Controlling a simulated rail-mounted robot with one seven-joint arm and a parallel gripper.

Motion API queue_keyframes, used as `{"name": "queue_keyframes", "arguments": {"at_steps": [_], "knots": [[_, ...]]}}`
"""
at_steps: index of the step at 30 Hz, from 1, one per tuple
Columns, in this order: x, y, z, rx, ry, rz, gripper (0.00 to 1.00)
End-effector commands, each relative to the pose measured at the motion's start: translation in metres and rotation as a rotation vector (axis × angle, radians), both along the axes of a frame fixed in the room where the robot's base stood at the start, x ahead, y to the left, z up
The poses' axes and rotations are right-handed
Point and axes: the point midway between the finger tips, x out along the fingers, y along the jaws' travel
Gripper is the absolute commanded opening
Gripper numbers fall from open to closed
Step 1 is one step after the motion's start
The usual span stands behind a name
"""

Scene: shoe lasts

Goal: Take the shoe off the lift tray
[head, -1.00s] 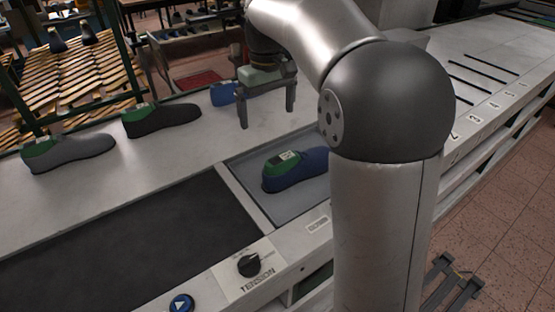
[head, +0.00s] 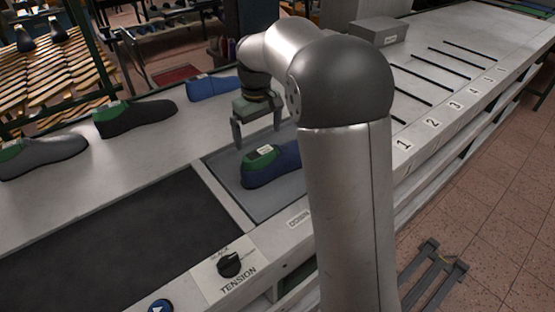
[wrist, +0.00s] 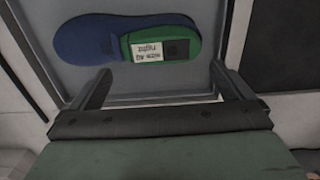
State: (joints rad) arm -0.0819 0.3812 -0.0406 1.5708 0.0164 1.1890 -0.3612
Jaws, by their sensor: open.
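A blue shoe (head: 284,168) with a green top and a white label lies on the grey lift tray (head: 222,168), set into the bench. My arm hides the shoe's toe end in the head view. In the wrist view the whole shoe (wrist: 127,40) shows lengthwise across the picture, its green end to the right; the label reads "right". My gripper (head: 259,148) is open and empty, pointing down just above and behind the shoe. In the wrist view its two fingers (wrist: 158,88) are spread wide, with the shoe beyond their tips.
Several other shoes, one grey (head: 45,156), one black (head: 135,117) and one blue (head: 213,87), stand along the back of the bench. A dark belt (head: 120,250) and a tension knob (head: 229,264) lie left and in front. Numbered slots (head: 430,95) and a grey box (head: 381,31) are at right.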

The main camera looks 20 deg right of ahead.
Motion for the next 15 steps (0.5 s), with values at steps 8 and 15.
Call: {"name": "queue_keyframes", "arguments": {"at_steps": [8,15], "knots": [[-0.006,0.000,-0.038,-0.001,0.005,-0.001,1.00],[-0.005,0.000,-0.051,0.000,0.001,0.000,1.00]]}}
